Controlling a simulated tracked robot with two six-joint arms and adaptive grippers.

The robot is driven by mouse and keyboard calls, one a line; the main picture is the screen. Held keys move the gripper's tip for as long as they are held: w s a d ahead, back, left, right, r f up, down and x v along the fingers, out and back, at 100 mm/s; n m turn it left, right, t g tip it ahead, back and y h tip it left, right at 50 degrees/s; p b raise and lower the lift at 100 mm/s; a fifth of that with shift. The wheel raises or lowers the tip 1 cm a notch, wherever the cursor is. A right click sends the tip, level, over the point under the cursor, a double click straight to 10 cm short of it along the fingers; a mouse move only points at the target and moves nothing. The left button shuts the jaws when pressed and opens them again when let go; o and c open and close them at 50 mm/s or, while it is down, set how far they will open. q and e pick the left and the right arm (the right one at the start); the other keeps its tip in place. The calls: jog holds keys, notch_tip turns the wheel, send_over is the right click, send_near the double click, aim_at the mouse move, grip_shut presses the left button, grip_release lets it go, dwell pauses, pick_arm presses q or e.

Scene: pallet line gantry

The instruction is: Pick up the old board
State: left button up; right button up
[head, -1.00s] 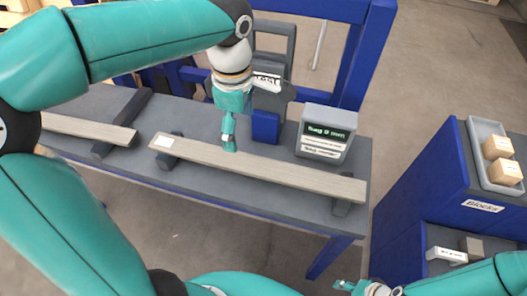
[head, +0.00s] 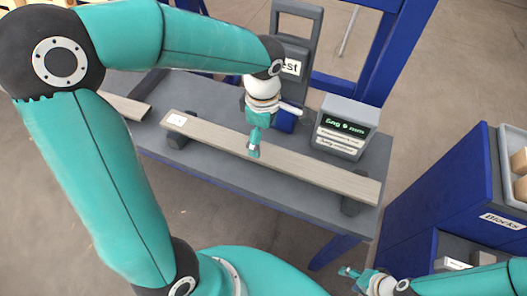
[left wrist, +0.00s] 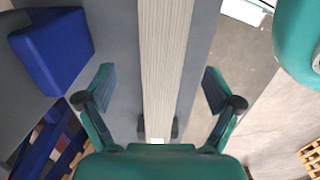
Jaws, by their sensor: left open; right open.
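A long pale wooden board (head: 310,172) with a white label at its left end rests on two dark supports on the grey bench. My left gripper (head: 253,150) is open over it, left of its middle. In the left wrist view the board (left wrist: 165,50) runs between the spread fingers of the left gripper (left wrist: 158,88), with a gap on both sides. A second board (head: 125,106) shows at the far left, partly hidden by my arm. No mark tells me which board is old. My right gripper (head: 348,272) is open and empty, low in front of the bench.
A grey display box (head: 345,127) reading "Sag 9 mm" stands behind the board, with a blue block (head: 286,121) and a "Test" frame (head: 303,22) to its left. A blue shelf unit labelled "Blocks" (head: 503,221) stands at the right.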

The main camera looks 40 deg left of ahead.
aim_at(263, 151)
pick_arm(q)
jog(key=shift+s+f, duration=0.15)
jog(key=shift+f, duration=2.55)
jog(key=c, duration=1.4)
jog(key=shift+r, duration=0.1)
jog(key=shift+c, duration=0.3)
jog(key=shift+r, duration=0.1)
